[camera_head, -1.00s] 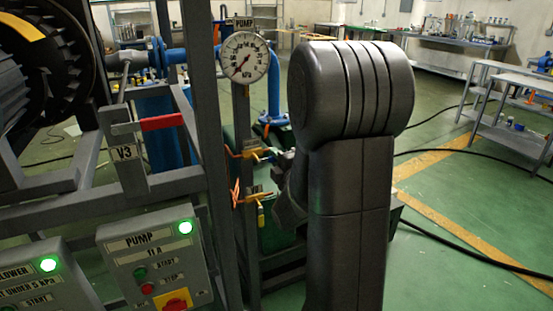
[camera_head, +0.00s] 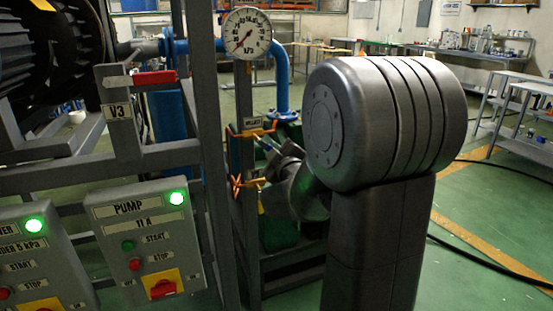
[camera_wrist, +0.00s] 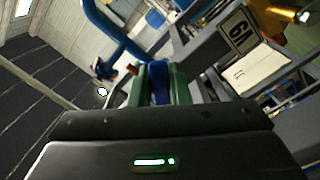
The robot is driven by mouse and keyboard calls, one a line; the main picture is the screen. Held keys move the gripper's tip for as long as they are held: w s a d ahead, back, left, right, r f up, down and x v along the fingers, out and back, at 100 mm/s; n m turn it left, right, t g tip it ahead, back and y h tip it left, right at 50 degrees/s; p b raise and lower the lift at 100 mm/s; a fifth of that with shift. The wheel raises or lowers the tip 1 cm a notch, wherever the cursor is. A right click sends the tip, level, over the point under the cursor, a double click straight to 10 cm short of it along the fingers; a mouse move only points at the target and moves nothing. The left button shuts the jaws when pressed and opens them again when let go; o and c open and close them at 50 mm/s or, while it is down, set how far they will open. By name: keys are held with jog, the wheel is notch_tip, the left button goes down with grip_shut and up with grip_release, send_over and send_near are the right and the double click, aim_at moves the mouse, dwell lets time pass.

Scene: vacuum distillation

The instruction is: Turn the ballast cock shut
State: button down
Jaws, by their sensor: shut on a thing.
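A blue handle (camera_wrist: 157,72), which I take to be the ballast cock's, sits between the green finger pads of my gripper (camera_wrist: 156,92) in the wrist view. The pads close on both its sides. In the head view my gripper (camera_head: 270,143) reaches the yellow and orange fittings on the grey post. A small label plate (camera_head: 253,122) is above them, too small to read. My arm stands to the right; the cock's body is mostly hidden.
A pressure gauge (camera_head: 247,33) is above on the post. A red-handled valve (camera_head: 154,77) marked V3 and the pump panel (camera_head: 147,240), its green lamp lit, are left on the frame. A blue pipe (camera_head: 282,80) rises behind.

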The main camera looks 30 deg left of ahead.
jog(key=shift+s+a+f+m+b, duration=0.45)
jog(key=shift+m+b, duration=0.55)
jog(key=shift+m, duration=0.6)
jog(key=shift+s+a+f+m+b, duration=0.2)
jog(key=shift+s+a+m+b, duration=0.3)
jog(key=shift+m+b, duration=0.8)
jog(key=shift+s+a+f+m+b, duration=0.35)
jog(key=shift+s+m+b, duration=0.3)
jog(key=shift+m, duration=1.25)
jog(key=shift+w, duration=0.1)
jog(key=c, duration=1.4)
grip_release()
jog(key=shift+o, duration=0.2)
jog(key=shift+r, duration=0.1)
jog(key=p+v, duration=0.2)
jog(key=v, duration=1.1)
jog(key=shift+s+d, duration=0.25)
jog(key=shift+d, duration=0.1)
